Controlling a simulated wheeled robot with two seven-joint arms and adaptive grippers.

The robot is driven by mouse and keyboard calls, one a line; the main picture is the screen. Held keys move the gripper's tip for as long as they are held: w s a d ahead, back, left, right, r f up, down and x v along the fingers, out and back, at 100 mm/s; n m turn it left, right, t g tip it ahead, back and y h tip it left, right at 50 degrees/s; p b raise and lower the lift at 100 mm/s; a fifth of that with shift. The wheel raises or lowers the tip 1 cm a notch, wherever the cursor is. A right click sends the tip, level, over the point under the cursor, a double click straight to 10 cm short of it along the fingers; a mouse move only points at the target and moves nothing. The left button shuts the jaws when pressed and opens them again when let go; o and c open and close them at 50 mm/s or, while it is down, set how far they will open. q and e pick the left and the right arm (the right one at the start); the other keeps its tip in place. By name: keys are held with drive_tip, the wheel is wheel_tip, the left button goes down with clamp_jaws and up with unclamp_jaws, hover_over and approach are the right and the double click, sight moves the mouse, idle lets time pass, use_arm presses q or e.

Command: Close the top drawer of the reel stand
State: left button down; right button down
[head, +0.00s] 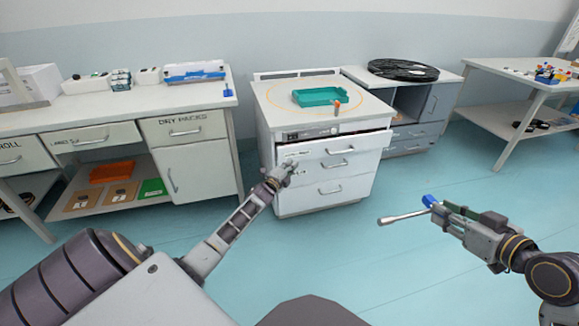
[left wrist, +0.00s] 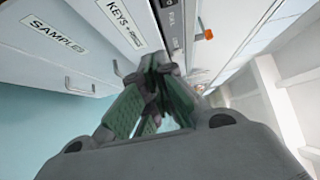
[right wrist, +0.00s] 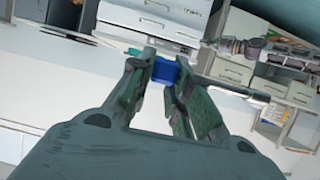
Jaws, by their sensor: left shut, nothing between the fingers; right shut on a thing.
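A white drawer stand (head: 322,195) is in the middle of the head view. Its top drawer (head: 312,151) stands out from the body, with a dark gap along its upper edge at the right. The lower drawers look flush. My left gripper (head: 285,171) is shut and empty at the left part of the drawer fronts. The left wrist view shows its fingers (left wrist: 160,95) close to a front labelled "KEYS" (left wrist: 125,20); contact is unclear. My right gripper (head: 437,204) is shut on a blue thing (right wrist: 164,71), away from the stand. A metal rod (head: 402,216) shows beside it.
A teal tray (head: 318,96) and an orange knob (head: 337,107) are on top of the stand. A counter (head: 187,108) stands to the left. A grey cabinet with a black reel (head: 403,69) is behind right, and a table (head: 510,70) is farther right. The floor in front is clear.

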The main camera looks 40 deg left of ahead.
use_arm(q)
drive_tip(key=shift+s, duration=0.55)
use_arm(e)
drive_tip(key=shift+r, duration=0.25)
